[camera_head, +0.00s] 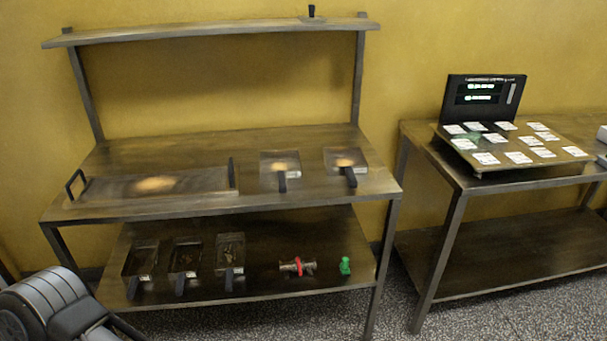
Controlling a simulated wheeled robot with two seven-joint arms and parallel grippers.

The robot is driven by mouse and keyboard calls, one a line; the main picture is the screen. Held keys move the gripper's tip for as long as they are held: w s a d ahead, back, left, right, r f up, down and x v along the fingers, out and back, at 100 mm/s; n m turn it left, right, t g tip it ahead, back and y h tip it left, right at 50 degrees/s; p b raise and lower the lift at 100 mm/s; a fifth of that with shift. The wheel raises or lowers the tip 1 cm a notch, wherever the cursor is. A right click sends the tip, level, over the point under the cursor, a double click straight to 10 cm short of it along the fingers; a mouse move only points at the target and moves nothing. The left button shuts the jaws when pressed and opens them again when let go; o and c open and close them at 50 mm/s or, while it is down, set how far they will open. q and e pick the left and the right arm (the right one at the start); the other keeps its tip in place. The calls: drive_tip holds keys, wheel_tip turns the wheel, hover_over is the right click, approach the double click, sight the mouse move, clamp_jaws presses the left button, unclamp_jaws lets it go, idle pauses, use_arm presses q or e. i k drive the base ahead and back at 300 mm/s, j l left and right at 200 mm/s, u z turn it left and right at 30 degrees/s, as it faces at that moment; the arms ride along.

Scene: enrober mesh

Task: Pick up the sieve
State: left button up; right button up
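No thing is clearly marked as the sieve, and I cannot tell which one it is. A long shallow tray (155,184) with a dark upright handle at each end lies on the left of the table top, with an orange-tan patch in its middle. Two small square pans with dark handles, a left one (280,163) and a right one (345,160), lie to its right. Three more handled square pans, left (141,260), middle (186,258) and right (230,252), sit on the lower shelf. Part of my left arm shows at the bottom left, but neither gripper's fingertips are visible.
The metal table (230,146) has an upper shelf (215,30) with a small dark object on it. A red-banded metal item (298,267) and a green item (345,266) sit on the lower shelf. A second table (530,178) at right holds a scale-like device (510,143).

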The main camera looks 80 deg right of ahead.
sight(282, 169)
drive_tip(key=l+z, duration=0.1)
drive_tip(key=z, duration=2.95)
drive_tip(key=i+j, duration=0.1)
drive_tip(key=i, duration=0.25)
drive_tip(key=i+j, duration=0.1)
drive_tip(key=i, duration=0.3)
